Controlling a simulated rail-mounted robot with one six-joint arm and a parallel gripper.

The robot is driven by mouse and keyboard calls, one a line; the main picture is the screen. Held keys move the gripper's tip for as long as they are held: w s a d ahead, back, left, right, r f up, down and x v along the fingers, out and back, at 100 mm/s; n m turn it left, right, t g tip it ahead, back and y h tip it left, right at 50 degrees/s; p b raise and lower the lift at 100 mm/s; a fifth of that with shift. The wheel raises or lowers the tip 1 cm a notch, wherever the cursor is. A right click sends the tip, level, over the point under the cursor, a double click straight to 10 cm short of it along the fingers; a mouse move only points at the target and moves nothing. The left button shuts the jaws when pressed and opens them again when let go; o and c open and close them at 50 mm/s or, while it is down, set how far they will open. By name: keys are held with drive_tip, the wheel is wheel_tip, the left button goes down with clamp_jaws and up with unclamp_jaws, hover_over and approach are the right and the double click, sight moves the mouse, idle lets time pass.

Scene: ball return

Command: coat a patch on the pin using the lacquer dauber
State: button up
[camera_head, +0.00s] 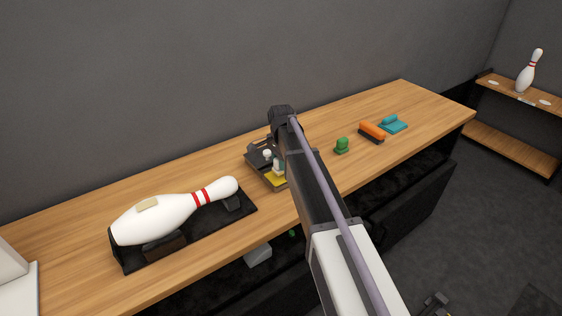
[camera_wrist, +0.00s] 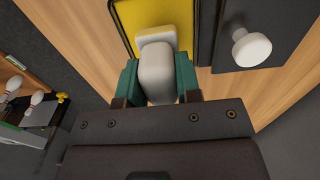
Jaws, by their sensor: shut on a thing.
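The white pin (camera_head: 165,215) with red neck stripes lies on its side in a black cradle (camera_head: 240,210) at the left of the bench. A tan patch (camera_head: 147,204) shows on its upper body. My gripper (camera_wrist: 159,78) is shut on a pale grey dauber (camera_wrist: 157,62), held between teal fingers. The dauber's white end lies over a yellow pad (camera_wrist: 182,14) in a dark tray. The pad also shows in the head view (camera_head: 273,181). I cannot tell whether the dauber touches the pad. My arm hides part of the tray in the head view.
A white round knob (camera_wrist: 251,47) stands beside the pad. A green object (camera_head: 342,146), an orange brush (camera_head: 372,131) and a teal tool (camera_head: 393,123) lie to the right. Bare bench lies between tray and cradle. Another pin (camera_head: 530,72) stands on a far shelf.

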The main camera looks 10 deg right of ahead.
wheel_tip(320, 180, up, 5)
drive_tip(key=p, duration=0.4)
drive_tip(key=shift+r, duration=0.1)
idle(0.3)
